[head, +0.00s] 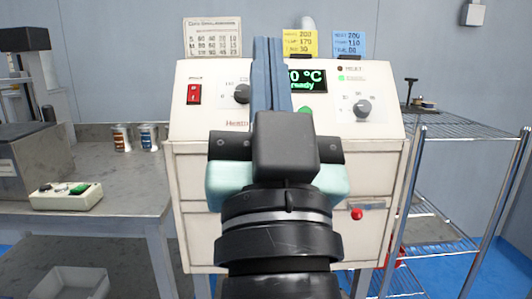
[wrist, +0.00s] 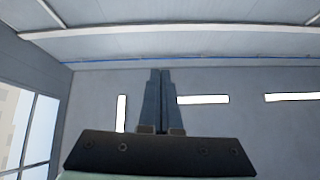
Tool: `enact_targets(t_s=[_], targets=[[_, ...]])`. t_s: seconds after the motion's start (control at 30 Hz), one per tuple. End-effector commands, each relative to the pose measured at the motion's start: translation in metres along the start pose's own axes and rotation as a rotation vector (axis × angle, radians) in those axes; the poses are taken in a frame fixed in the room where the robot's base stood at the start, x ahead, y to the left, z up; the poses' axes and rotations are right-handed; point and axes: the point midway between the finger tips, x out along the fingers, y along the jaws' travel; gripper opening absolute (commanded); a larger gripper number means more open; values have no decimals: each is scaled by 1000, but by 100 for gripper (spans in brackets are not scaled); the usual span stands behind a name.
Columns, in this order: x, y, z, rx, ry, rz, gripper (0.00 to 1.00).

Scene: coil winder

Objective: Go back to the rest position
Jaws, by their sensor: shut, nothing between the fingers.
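My gripper (head: 267,42) points up in front of a white machine (head: 190,155) in the head view, its two blue-grey fingers together and empty. It hides the middle of the machine's front. In the wrist view my gripper (wrist: 158,73) also shows shut, with nothing between the fingers. The wrist view faces the upper wall (wrist: 220,125) and ceiling (wrist: 200,45). From these views I cannot tell whether the gripper touches the machine.
The machine has a red switch (head: 194,94), knobs and a green-lit display (head: 306,80). At left a metal table (head: 120,184) holds two cans (head: 149,137) and a control box (head: 66,196). At right stands a wire shelf (head: 470,128). A pale bin (head: 74,283) is at lower left.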

Motion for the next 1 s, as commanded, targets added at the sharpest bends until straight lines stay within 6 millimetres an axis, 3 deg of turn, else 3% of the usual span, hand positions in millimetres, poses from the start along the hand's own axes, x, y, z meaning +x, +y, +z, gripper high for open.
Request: enact_targets(t_s=[0.03,0.1,0.2,1.0], targets=[[-7,-8,-34,-70,68,5,0],[-15,-14,-74,-162,140,30,0],[15,-14,-94,-149,117,29,0],[171,-35,-276,-142,114,26,0]])
